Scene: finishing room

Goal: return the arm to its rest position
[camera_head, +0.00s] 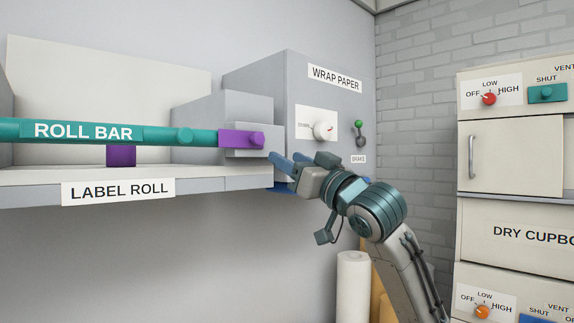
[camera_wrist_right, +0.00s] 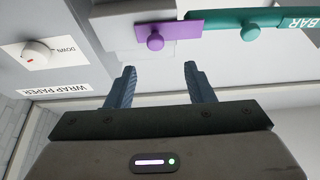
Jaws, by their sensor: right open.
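My right gripper (camera_head: 283,167) is raised at the right end of the label roll shelf, just right of and below the purple end piece (camera_head: 242,139) of the roll bar. In the right wrist view its two blue fingers (camera_wrist_right: 157,88) are apart with nothing between them. The purple piece also shows there (camera_wrist_right: 168,35), beyond the fingertips and apart from them. The teal roll bar (camera_head: 85,131) lies level across the front of the shelf. My left gripper is in neither view.
The grey wrap paper box (camera_head: 299,90), with a white knob (camera_head: 323,131) and a green-tipped brake lever (camera_head: 359,132), stands behind my gripper. The shelf edge (camera_head: 210,184) is close to my fingers. The dry cupboard (camera_head: 510,210) is at the right. Paper rolls (camera_head: 352,285) stand below my arm.

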